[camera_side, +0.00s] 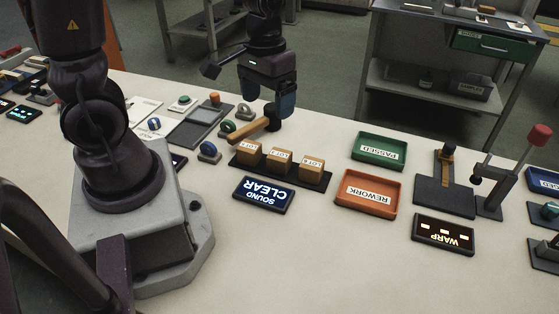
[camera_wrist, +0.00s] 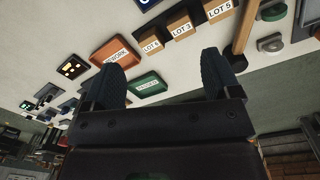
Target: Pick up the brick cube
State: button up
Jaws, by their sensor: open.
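Three orange-tan cubes with white LOT labels stand in a row on a dark tray (camera_side: 239,165) in the side view: a left cube (camera_side: 250,152), a middle cube (camera_side: 280,160) and a right cube (camera_side: 311,170). I cannot tell which one is the brick cube. In the wrist view they are LOT 6 (camera_wrist: 151,46), LOT 3 (camera_wrist: 181,25) and LOT 5 (camera_wrist: 216,8). My gripper (camera_side: 268,103) is open and empty, above and behind the row, apart from the cubes. Its two fingers also show in the wrist view (camera_wrist: 161,62).
A wooden-handled mallet (camera_side: 248,130) lies just behind the left cube. An orange REWORK tray (camera_side: 367,204) and a green PASSED tray (camera_side: 379,152) stand to the right. A SOUND CLEAR sign (camera_side: 263,195) is in front. A red-knobbed lever (camera_side: 539,135) rises at right.

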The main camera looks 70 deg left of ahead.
aim_at(280, 154)
jog(key=w+a+f+n, duration=0.1)
jog(key=f, duration=0.4)
jog(key=w+a+f+n, duration=0.2)
jog(key=f, duration=0.3)
jog(key=w+a+f+n, duration=0.1)
jog(key=a+f, duration=0.1)
jog(key=f, duration=0.2)
jog(key=shift+w+f+n+y, duration=0.25)
jog(key=shift+f+n+y, duration=0.05)
jog(key=shift+f, duration=0.1)
jog(key=shift+d+f, duration=0.1)
jog(key=shift+f, duration=2.95)
jog(key=shift+c, duration=0.2)
jog(key=c, duration=1)
